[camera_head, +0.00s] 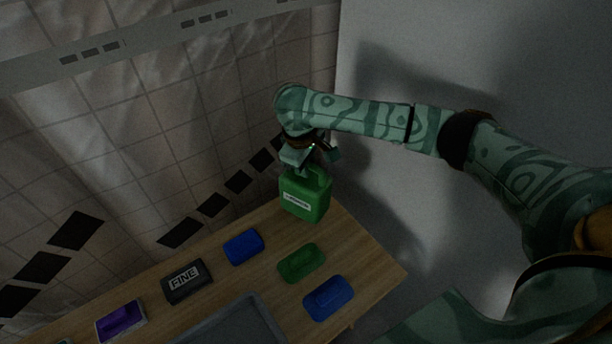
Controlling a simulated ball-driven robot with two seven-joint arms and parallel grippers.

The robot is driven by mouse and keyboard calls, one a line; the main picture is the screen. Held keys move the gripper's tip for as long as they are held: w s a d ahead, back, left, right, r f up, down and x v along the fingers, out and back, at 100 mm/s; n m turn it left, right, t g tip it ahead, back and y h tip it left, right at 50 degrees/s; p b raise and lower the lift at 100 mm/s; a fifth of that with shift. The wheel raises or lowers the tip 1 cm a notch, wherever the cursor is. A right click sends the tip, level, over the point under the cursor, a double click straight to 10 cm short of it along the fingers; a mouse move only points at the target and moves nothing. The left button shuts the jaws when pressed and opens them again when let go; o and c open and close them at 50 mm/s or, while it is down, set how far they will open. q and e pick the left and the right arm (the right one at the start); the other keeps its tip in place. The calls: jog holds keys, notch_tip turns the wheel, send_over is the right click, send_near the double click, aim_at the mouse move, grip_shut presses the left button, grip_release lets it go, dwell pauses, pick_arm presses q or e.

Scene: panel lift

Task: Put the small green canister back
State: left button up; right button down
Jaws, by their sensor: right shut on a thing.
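The small green canister (304,198) has a white label and a handle on top. It is at the far right end of the wooden table, upright or nearly so. Whether its base touches the table I cannot tell. My right gripper (312,168) comes down from above and is shut on the canister's handle, and the fingers partly hide the handle. My left gripper is not in view.
The wooden table (374,264) carries a green block (302,263), blue blocks (328,298) and (243,247), a black block marked FINE (186,281), a purple block (121,320) and a grey tray (262,312). A tiled wall (150,130) stands behind.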

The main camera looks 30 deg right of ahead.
jog(key=b+x, duration=0.1)
jog(key=x, duration=0.2)
jog(key=shift+w+a+f+b, duration=0.1)
jog(key=shift+a+f+b, duration=0.05)
jog(key=shift+f+b, duration=0.3)
jog(key=shift+r, duration=0.15)
jog(key=c, duration=1.4)
grip_release()
jog(key=shift+o, duration=0.2)
jog(key=p+v, duration=0.7)
jog(key=v, duration=0.5)
